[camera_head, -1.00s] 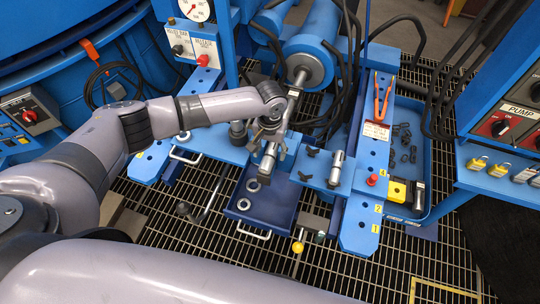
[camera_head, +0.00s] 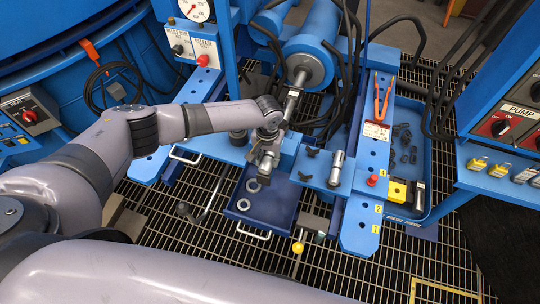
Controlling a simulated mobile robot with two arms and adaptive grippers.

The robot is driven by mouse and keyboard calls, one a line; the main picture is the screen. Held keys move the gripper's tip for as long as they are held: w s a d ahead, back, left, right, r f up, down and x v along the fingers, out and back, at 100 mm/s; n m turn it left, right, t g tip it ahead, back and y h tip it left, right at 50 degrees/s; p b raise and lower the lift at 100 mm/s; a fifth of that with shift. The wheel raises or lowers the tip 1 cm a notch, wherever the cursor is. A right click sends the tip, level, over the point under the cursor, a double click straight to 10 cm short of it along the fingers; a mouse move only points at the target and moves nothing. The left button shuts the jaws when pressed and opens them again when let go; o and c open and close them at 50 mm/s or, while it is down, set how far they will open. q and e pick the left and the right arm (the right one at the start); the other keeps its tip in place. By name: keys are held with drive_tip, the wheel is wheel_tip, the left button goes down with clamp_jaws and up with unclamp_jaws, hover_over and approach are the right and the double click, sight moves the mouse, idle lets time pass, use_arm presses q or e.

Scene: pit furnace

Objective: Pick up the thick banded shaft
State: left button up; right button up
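My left gripper (camera_head: 267,152) is over the left end of the blue shaft rest (camera_head: 312,167), pointing down. A silver shaft (camera_head: 265,168) lies under it and mostly hides behind the fingers; only its near end shows. Whether the fingers touch or grip it I cannot tell. A second silver shaft with a dark band (camera_head: 336,168) lies on the rest to the right, apart from the gripper. Which of the two is the thick banded one is not clear at this size. My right gripper is out of view.
A blue tray (camera_head: 279,217) with two rings stands below the rest. A hydraulic cylinder (camera_head: 305,68) with its rod is behind the gripper. Black hoses curve behind.

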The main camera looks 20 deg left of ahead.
sight(268, 158)
use_arm(q)
clamp_jaws()
idle(0.3)
drive_tip(key=shift+w+r, duration=0.1)
drive_tip(key=shift+w, duration=0.05)
wheel_tip(268, 158, up, 20)
drive_tip(key=p, duration=0.1)
idle(0.8)
